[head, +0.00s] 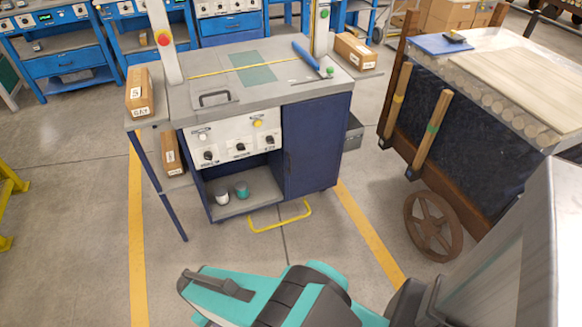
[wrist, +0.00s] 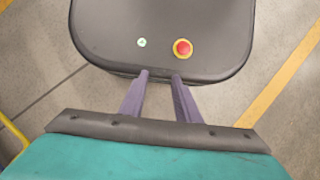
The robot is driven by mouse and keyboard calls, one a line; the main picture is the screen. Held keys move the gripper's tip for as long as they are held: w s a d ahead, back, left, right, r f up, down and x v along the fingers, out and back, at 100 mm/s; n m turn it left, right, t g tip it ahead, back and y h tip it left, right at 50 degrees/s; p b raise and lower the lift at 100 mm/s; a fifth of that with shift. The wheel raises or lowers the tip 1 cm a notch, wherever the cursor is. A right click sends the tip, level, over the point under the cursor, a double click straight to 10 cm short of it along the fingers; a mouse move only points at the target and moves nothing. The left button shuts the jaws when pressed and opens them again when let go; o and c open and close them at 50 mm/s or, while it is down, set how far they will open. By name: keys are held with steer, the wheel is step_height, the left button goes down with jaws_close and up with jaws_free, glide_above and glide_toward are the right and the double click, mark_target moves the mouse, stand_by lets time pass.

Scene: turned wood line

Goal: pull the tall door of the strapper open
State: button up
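The strapper (head: 235,110) stands ahead in the head view, with a grey top, a white knob panel and an open lower bay. Its tall dark blue door (head: 316,146) is at the front right, beside the panel and bay, and looks closed. In the head view my teal arm is folded at the bottom, and the fingers cannot be made out there.
A yellow floor-level bar (head: 281,217) sticks out before the strapper. Two cups (head: 232,192) stand in its bay. A wheeled wooden cart (head: 470,120) with slats is on the right. Cartons (head: 139,92) lie on the left side shelf. Floor before the door is clear.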

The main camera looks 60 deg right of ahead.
steer(key=w+d+f+t+y+b, duration=0.1)
steer(key=w+d+b, duration=0.1)
steer(key=w+d, duration=0.4)
steer(key=w+d+t+y+b, duration=0.1)
steer(key=w+d+b, duration=0.15)
steer(key=w, duration=0.55)
steer(key=w+d+r+t+b, duration=0.2)
steer(key=w+d, duration=0.3)
steer(key=d, duration=0.6)
steer(key=w+d+r+t+b, duration=0.15)
steer(key=w+d, duration=0.35)
steer(key=d, duration=0.5)
steer(key=s+d+r+t+b, duration=0.1)
steer(key=d+r, duration=0.3)
steer(key=d, duration=0.7)
steer(key=s+d+r+t+b, duration=0.15)
steer(key=d+r, duration=0.25)
steer(key=d, duration=0.7)
steer(key=s+d+r+t+h+b, duration=0.1)
steer(key=s+d+r, duration=0.2)
steer(key=d, duration=0.5)
steer(key=s+d+r+t+h+b, duration=0.1)
steer(key=s+d+r, duration=0.3)
steer(key=d, duration=0.5)
step_height(320, 180, up, 2)
steer(key=shift+s+r+m+b, duration=0.1)
steer(key=shift+s+m+b, duration=0.2)
steer(key=shift+w+f, duration=0.1)
steer(key=shift+f, duration=0.1)
